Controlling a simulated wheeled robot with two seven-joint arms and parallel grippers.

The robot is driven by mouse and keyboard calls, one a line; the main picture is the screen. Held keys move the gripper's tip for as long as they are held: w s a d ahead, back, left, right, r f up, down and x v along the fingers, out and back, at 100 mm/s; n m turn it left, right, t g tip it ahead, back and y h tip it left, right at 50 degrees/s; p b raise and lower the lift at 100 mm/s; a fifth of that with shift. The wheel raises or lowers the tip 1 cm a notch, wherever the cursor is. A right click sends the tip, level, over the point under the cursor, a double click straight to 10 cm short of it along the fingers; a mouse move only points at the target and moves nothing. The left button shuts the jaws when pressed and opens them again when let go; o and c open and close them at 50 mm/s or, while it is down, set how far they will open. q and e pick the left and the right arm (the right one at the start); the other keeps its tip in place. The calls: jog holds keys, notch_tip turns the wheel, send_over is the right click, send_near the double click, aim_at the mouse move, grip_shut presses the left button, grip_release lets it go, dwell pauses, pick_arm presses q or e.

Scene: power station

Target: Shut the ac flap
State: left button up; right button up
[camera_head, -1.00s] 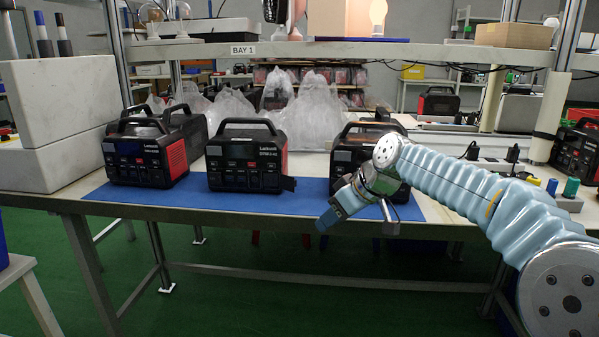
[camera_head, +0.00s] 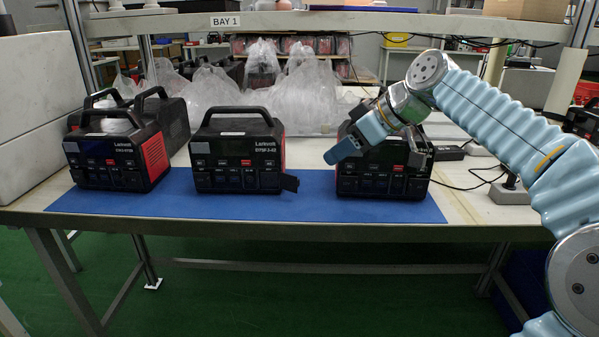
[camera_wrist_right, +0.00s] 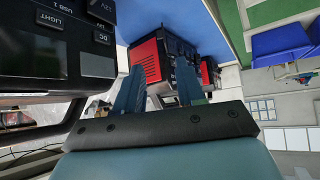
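The ac flap (camera_head: 290,183) is a small dark panel standing out from the lower right front of the middle power station (camera_head: 236,160). It looks open. My right gripper (camera_head: 330,157) is in front of the upper part of the right power station (camera_head: 385,184), pointing left and slightly down. It is to the right of the flap and above it, apart from it. In the right wrist view, its two blue fingers (camera_wrist_right: 157,84) are apart with nothing held. A red-sided station (camera_wrist_right: 150,62) shows beyond them; the flap cannot be made out there. My left gripper is not in view.
The stations stand on a blue mat (camera_head: 240,209) on the bench. A left power station (camera_head: 115,160) stands nearby, with another behind it. Clear plastic bags (camera_head: 215,90) lie behind. A shelf edge (camera_head: 300,22) runs above, and a cable (camera_head: 470,187) lies at right.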

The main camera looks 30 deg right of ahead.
aim_at(299, 180)
jog(key=x, duration=1.2)
jog(key=shift+d+b, duration=0.1)
jog(key=shift+b, duration=0.2)
grip_shut()
